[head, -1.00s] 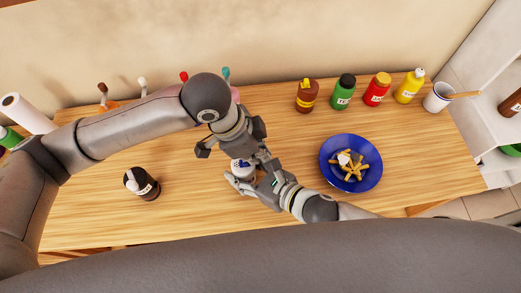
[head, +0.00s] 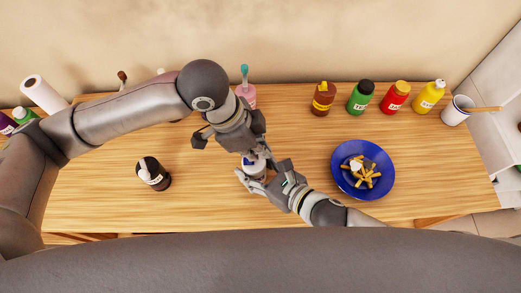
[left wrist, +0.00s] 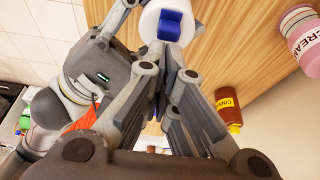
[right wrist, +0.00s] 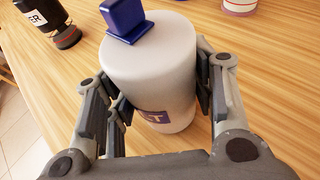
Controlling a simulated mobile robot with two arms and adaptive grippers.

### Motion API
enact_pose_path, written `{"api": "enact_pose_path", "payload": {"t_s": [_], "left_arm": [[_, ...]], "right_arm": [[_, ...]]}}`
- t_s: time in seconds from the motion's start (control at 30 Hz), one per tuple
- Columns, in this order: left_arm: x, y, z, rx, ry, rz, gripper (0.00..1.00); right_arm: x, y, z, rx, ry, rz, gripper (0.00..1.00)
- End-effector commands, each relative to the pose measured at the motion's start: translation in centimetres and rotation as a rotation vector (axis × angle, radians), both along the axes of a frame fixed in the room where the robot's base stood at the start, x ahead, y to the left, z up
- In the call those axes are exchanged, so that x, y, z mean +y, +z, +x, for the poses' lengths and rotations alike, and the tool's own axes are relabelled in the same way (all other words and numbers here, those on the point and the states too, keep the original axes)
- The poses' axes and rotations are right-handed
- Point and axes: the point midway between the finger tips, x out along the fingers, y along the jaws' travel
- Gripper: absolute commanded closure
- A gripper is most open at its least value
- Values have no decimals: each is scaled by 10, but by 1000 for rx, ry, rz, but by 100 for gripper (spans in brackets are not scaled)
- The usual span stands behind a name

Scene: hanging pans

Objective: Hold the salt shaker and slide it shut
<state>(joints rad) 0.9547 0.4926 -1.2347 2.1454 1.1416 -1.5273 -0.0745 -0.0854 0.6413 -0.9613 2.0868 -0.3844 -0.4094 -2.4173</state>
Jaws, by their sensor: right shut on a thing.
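The salt shaker is a white cylinder (right wrist: 150,62) with a raised blue piece (right wrist: 125,20) on its top and a blue label low on its side. In the head view it shows between my two grippers, partly hidden by them. My right gripper (right wrist: 160,105) has its fingers against both sides of the shaker, which looks upright over the table. My left gripper (left wrist: 168,62) is just above the shaker, its fingers closed together with nothing visible between them. Their tips are close to the blue piece (left wrist: 170,26); I cannot tell whether they touch it.
A blue plate (head: 340,181) of fries lies right of my right gripper. A dark pepper-like shaker (head: 153,174) stands at left. Several sauce bottles, including a red one (head: 395,98), and a white mug (head: 455,112) line the back right.

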Motion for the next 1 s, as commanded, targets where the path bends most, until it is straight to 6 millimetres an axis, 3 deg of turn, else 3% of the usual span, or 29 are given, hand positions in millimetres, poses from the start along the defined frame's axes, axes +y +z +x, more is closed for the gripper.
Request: {"api": "enact_pose_path", "payload": {"t_s": [0.2,0.43,0.6,0.97,1.0], "left_arm": [[16,47,1,-6,1,-3,100],[29,83,1,-3,1,-4,100],[33,93,0,-1,0,-3,100],[33,94,0,0,0,-4,100],[33,94,0,0,0,-4,100]], "right_arm": [[-2,-2,0,2,-2,-5,77],[-1,-2,0,3,-1,-4,77],[-1,-2,-1,4,0,-4,77],[-1,-3,-1,4,0,-4,77],[-1,-3,-1,4,0,-4,49]]}}
